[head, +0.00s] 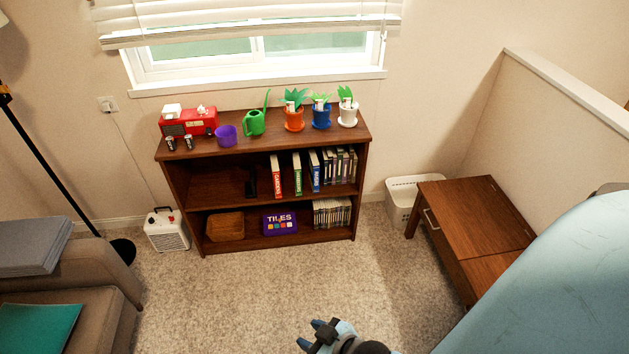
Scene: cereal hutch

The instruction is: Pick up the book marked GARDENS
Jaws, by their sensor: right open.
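Three upright books with coloured spines stand on the hutch's middle shelf: a red one (276,177), a green one (297,174) and a blue one (314,171). Each spine carries white lettering too small for me to read surely, so I cannot tell which is the book marked GARDENS. My right gripper (309,334) is at the bottom edge of the view, open and empty, over the carpet and well in front of the hutch. My left gripper is not in view.
The brown hutch (189,188) has potted plants, a green watering can (254,122) and a red radio (188,121) on top. A heater (167,231) stands left, a white basket (400,192) and wooden table (470,212) right. Carpet before the hutch is clear.

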